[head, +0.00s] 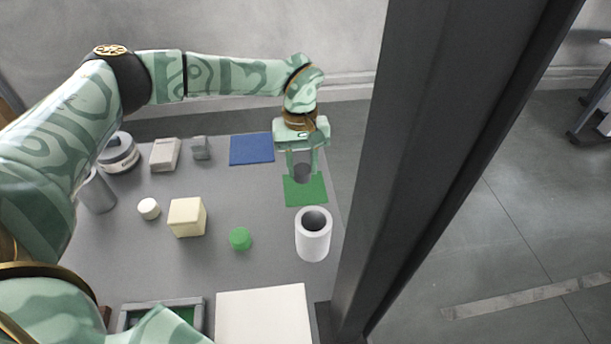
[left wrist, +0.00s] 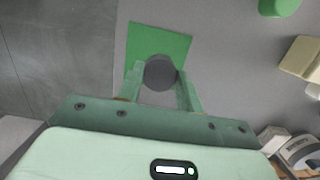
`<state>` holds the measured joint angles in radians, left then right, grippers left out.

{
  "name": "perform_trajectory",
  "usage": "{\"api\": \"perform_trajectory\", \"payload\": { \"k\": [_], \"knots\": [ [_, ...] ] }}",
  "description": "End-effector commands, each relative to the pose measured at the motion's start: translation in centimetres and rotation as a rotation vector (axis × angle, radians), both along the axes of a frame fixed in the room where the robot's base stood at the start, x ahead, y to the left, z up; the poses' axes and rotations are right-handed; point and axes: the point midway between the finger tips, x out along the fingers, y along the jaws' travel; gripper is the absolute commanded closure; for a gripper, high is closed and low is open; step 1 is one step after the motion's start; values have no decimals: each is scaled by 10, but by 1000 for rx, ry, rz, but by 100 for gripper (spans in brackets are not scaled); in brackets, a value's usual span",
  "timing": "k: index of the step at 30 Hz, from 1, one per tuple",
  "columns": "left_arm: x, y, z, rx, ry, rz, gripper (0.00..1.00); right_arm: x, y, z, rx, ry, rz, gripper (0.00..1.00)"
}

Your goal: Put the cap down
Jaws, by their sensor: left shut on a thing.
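My left gripper (head: 304,165) is over the right back part of the grey table, with its fingers pointing down. It is shut on a dark grey round cap (head: 301,173). The cap is at the back part of a green square mat (head: 306,193) in the head view. In the left wrist view the cap (left wrist: 160,73) sits between the two fingertips and covers part of the mat's near edge (left wrist: 158,42). I cannot tell whether the cap touches the mat. My right gripper is not in view.
A white open cup (head: 313,240) stands just in front of the mat. A blue mat (head: 252,149) lies to its left. A green cylinder (head: 240,239), a cream cube (head: 187,218) and a small white cylinder (head: 149,208) stand left of the cup. A white box (head: 263,315) is at the front.

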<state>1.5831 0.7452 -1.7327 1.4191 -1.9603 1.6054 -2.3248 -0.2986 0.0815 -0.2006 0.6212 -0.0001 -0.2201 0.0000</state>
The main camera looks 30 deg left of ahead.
Motion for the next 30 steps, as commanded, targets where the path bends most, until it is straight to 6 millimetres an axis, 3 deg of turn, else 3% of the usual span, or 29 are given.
{"api": "perform_trajectory", "payload": {
  "k": [7,18,19,21,30],
  "knots": [
    [4,-3,-39,1,6,1,91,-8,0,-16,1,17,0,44],
    [4,-3,-41,1,2,2,91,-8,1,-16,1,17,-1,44],
    [4,-3,-42,1,2,2,61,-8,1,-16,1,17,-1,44],
    [4,-3,-41,0,1,1,42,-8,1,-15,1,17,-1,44],
    [4,-3,-39,0,1,1,42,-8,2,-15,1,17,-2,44]
  ]
}}
